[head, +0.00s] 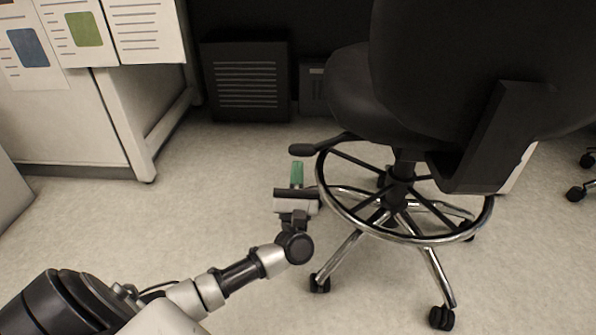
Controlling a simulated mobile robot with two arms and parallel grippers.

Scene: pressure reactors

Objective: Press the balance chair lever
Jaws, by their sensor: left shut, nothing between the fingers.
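A black swivel chair (352,92) on a chrome wheeled base stands at the right, with its back towards me. Its lever (303,150) is a dark paddle that sticks out to the left from under the seat. My left gripper (297,168) has green fingers that are shut and empty. In the picture its fingertips are just below the lever's paddle end. I cannot tell whether they touch it or are apart from it. My right gripper is not in view.
A chrome and black foot ring (490,217) circles the chair's column close to my left gripper's right side. A pale desk (62,125) with papers is at the left. Dark vented boxes (246,100) stand at the back. The floor between is clear.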

